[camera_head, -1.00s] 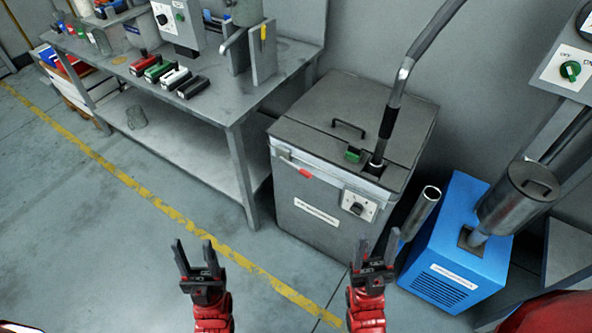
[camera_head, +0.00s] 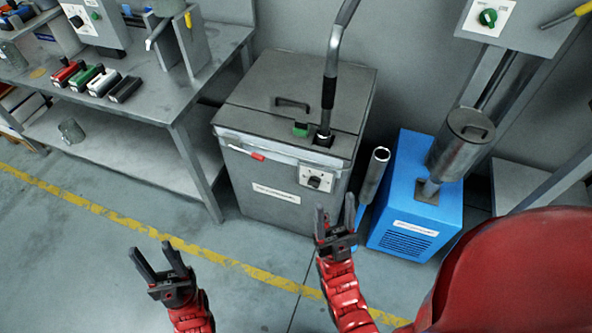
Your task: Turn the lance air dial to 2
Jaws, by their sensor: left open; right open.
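A black dial (camera_head: 316,180) on a pale plate sits on the front of a grey cabinet (camera_head: 262,208), upper right of its label. Its setting is too small to read. A second dial, a green knob (camera_head: 488,18) on a white plate, is on a grey panel at the upper right. I cannot tell by label which is the lance air dial. My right gripper (camera_head: 335,208) is open and empty, and appears just below the black dial in the picture, apart from it. My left gripper (camera_head: 153,250) is open and empty over the floor at lower left.
A metal tube (camera_head: 374,172) and a blue unit (camera_head: 415,225) stand right of the cabinet. A thick hose (camera_head: 333,70) rises from the cabinet top. A workbench (camera_head: 150,102) with coloured blocks is at left. The floor in front is clear.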

